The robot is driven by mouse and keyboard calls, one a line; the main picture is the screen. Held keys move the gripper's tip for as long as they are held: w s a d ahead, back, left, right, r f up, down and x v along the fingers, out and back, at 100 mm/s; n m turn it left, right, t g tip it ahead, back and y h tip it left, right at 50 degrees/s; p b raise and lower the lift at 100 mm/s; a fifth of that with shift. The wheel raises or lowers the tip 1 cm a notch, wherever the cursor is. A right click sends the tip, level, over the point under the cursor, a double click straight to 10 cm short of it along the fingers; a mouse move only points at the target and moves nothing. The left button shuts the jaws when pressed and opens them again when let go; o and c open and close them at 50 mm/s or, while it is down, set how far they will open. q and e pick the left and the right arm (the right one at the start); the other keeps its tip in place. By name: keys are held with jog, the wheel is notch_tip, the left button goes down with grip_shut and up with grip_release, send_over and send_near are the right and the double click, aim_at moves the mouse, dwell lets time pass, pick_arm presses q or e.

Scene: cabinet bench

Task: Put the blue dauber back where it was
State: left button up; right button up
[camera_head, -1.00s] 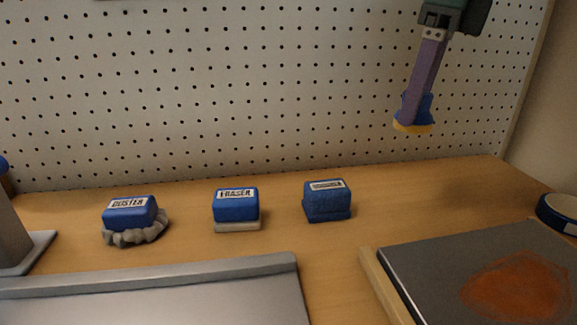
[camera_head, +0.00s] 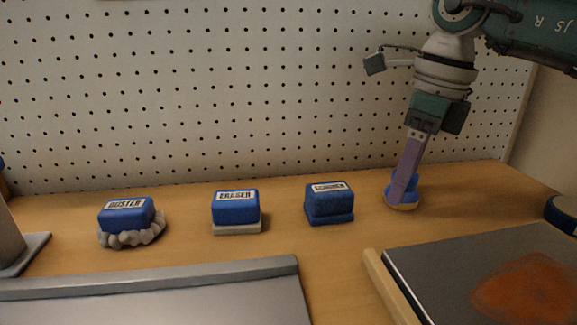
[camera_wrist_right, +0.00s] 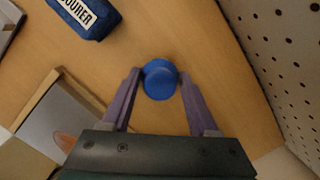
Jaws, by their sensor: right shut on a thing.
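The blue dauber (camera_head: 404,202) has a round blue handle and a pale tan pad at its base. It is upright at the right end of the row of blue tools, at or just above the bench; I cannot tell if the pad touches. My right gripper (camera_head: 397,190) is shut on it from above, one purple finger hiding part of it. In the right wrist view the dauber's round blue top (camera_wrist_right: 160,80) sits between the two purple fingers (camera_wrist_right: 158,84). My left gripper is not in view.
A blue scourer (camera_head: 329,204), an eraser (camera_head: 236,211) and a duster (camera_head: 128,220) stand in a row to the left. A grey board with an orange-brown patch (camera_head: 490,275) lies in front right. A metal tray (camera_head: 150,290) is front left. The pegboard (camera_head: 220,90) stands behind.

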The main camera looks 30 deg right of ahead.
aim_at(416, 191)
jog(key=o, duration=1.2)
jog(key=shift+f, duration=0.1)
jog(key=shift+r, duration=0.3)
jog(key=r, duration=0.4)
jog(key=s+r+p, duration=0.1)
jog(key=r, duration=0.2)
jog(key=r+p, duration=0.1)
jog(key=r, duration=0.3)
jog(key=shift+s+d+r, duration=0.3)
jog(key=shift+s+d, duration=0.05)
jog(key=shift+d, duration=0.05)
